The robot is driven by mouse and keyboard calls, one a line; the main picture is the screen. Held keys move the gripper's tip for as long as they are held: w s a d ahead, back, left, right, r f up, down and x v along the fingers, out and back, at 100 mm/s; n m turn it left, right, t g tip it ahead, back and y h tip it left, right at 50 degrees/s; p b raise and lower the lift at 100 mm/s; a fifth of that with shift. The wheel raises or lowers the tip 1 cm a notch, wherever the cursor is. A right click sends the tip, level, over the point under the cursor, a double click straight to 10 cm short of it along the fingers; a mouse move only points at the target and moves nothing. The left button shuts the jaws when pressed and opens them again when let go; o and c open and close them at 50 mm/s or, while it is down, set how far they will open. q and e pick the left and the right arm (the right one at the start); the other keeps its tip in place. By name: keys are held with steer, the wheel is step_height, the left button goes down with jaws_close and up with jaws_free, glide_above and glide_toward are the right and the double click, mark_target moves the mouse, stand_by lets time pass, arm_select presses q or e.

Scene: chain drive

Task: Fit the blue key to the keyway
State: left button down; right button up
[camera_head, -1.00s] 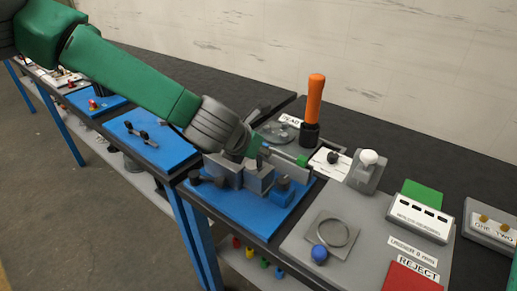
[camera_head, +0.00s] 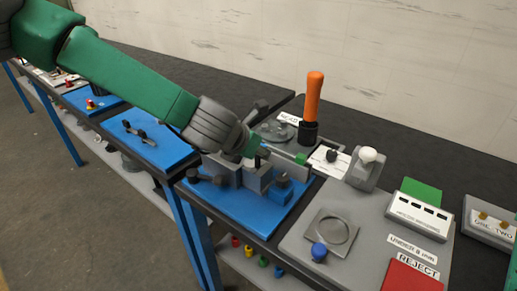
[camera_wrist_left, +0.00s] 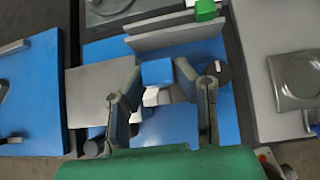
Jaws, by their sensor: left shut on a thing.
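My left gripper (camera_head: 262,152) reaches down over the blue fixture plate (camera_head: 235,213) in the head view. In the left wrist view its fingers (camera_wrist_left: 158,75) are shut on a small blue block, which looks like the blue key (camera_wrist_left: 157,71). The key is hidden by the gripper in the head view. Grey blocks (camera_head: 258,179) stand on the plate under the gripper; one grey block (camera_wrist_left: 98,88) shows left of the fingers in the wrist view. I cannot make out the keyway, or whether the key touches anything. My right gripper is out of view.
A blue block (camera_head: 283,191) stands on the plate's right side. A green-ended grey bar (camera_wrist_left: 168,33) lies just beyond the fingers. An orange-handled tool (camera_head: 315,98) stands upright behind. A grey panel (camera_head: 300,243) with a ring and blue knob is at right.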

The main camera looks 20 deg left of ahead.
mark_target(262, 165)
arm_select(q)
steer(key=shift+f+b, duration=1.85)
steer(key=shift+f, duration=0.4)
steer(key=c, duration=1.2)
jaws_free()
steer(key=shift+s+a+r, duration=0.1)
steer(key=shift+s+r, duration=0.1)
steer(key=shift+r, duration=0.05)
steer(key=v, duration=1.1)
steer(key=shift+s+a, duration=0.1)
steer(key=shift+a, duration=0.05)
